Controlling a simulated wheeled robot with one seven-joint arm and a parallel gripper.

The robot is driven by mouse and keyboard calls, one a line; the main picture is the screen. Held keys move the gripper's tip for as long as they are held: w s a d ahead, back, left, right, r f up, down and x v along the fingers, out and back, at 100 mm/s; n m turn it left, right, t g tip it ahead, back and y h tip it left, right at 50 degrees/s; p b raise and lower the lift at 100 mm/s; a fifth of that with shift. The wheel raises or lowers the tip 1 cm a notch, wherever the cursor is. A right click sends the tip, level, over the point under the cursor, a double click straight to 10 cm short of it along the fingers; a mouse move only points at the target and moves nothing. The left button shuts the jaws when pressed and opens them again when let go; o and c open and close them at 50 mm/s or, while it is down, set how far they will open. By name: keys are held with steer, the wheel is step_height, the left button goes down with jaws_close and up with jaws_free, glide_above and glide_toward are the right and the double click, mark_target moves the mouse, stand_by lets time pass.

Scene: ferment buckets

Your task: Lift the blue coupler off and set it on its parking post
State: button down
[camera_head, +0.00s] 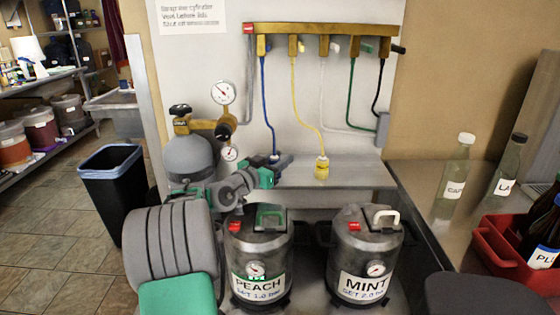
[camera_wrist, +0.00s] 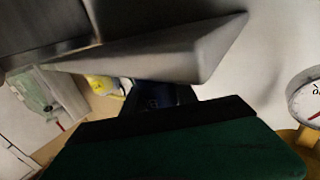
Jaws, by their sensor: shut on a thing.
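The blue coupler (camera_head: 274,157) hangs at the lower end of the blue hose, at the left part of the pale shelf. My gripper (camera_head: 277,168) is shut on it, and the jaws hide most of it in the head view. In the wrist view a dark blue piece of the coupler (camera_wrist: 155,95) shows between the grey finger and the dark green finger of my gripper (camera_wrist: 165,92). I cannot tell whether the coupler touches anything below it. No bare parking post can be made out.
A yellow coupler (camera_head: 321,168) stands on the shelf (camera_head: 350,173) to the right. The PEACH keg (camera_head: 260,262) and MINT keg (camera_head: 366,257) stand below. A gas cylinder (camera_head: 190,157) with gauges is close on the left. Hoses hang from the manifold (camera_head: 320,29).

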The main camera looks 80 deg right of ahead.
stand_by(0.3)
steer(key=c, duration=0.9)
jaws_free()
steer(key=shift+o, duration=0.4)
steer(key=o, duration=0.6)
step_height(320, 180, up, 8)
steer(key=p, duration=0.3)
steer(key=shift+f, duration=0.25)
